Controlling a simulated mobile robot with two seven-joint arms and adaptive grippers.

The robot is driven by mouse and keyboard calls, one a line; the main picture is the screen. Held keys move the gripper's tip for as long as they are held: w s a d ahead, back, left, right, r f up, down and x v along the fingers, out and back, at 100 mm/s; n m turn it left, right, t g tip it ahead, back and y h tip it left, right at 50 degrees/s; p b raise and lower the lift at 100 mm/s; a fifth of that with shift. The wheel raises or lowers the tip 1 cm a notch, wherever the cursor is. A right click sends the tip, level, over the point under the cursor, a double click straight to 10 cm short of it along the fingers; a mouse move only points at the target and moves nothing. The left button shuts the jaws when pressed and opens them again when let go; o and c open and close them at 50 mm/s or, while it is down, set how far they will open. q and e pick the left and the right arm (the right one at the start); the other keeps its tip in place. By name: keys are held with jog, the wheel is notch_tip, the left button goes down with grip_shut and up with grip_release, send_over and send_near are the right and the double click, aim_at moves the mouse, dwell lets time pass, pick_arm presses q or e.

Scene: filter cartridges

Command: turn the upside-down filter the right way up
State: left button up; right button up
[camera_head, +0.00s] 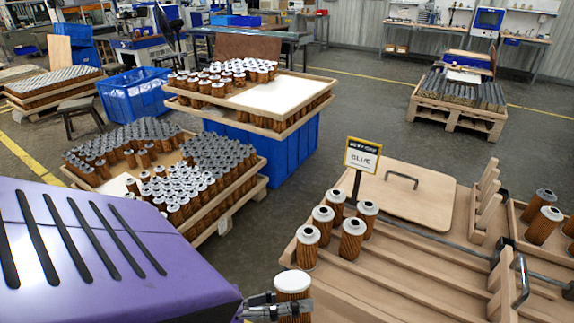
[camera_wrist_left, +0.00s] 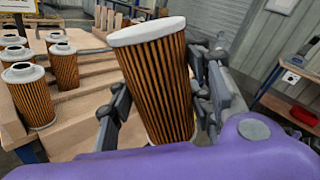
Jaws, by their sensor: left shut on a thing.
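My left gripper (camera_head: 278,308) is shut on a brown pleated filter (camera_head: 292,288) at the bottom of the head view. The filter's upper end is a plain white cap with no visible hole. In the left wrist view, the fingers of the left gripper (camera_wrist_left: 160,100) grip the filter (camera_wrist_left: 158,80) from both sides; it looks slightly tilted there. Several other filters (camera_head: 352,238) stand on the wooden rack (camera_head: 400,285), with a holed grey cap on top. My right gripper is not in view.
A "GLUE" sign (camera_head: 362,155) stands behind the rack, beside a wooden lid with a handle (camera_head: 405,190). More filters (camera_head: 543,226) stand in a tray at the right. Crowded filter pallets (camera_head: 225,195) and a blue crate (camera_head: 135,95) are at the left back.

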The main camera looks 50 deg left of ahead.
pick_arm(q)
jog(key=shift+w+r+n, duration=0.1)
jog(key=shift+n, duration=0.8)
jog(key=shift+n+p, duration=0.4)
jog(key=shift+p, duration=0.1)
jog(key=n+p, duration=0.2)
jog(key=n, duration=0.3)
jog(key=shift+n, duration=0.4)
jog(key=n+p, duration=0.1)
jog(key=n, duration=0.2)
jog(key=shift+n, duration=1.1)
jog(key=shift+n+p, duration=0.3)
jog(key=shift+n, duration=2.1)
jog(key=n, duration=0.4)
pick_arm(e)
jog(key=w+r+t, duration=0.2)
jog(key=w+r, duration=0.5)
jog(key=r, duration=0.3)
